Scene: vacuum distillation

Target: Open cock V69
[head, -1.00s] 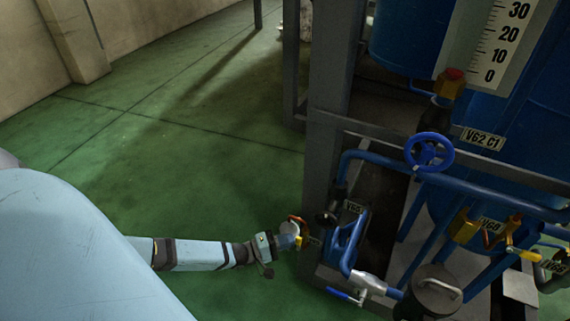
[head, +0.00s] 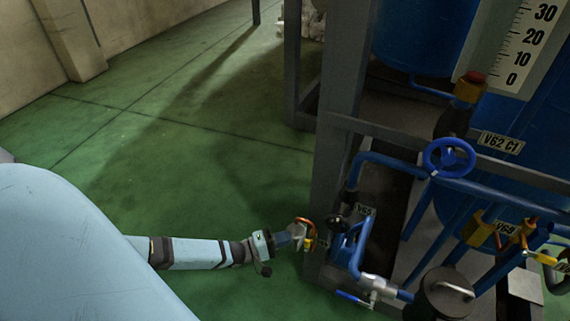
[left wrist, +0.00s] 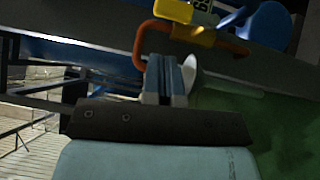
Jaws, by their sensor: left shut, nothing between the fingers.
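A small cock with a yellow body (head: 309,243) and an orange-red handle (head: 304,221) sits at the foot of the grey post. In the left wrist view the handle (left wrist: 139,45) is a bent orange bar, and the yellow body (left wrist: 174,10) is at the top edge beside a partly cut-off label (left wrist: 203,8). My left gripper (head: 298,235) is at the cock. In the left wrist view its fingers (left wrist: 170,78) are together and empty, just below the handle in the picture; whether they touch it I cannot tell. My right gripper is not in view.
The grey post (head: 340,110) stands right beside my left gripper. Blue pipes (head: 400,165), a blue handwheel (head: 449,157), a blue-handled valve (head: 350,296) and a lidded dark pot (head: 440,298) crowd the right. The green floor (head: 190,130) to the left is clear.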

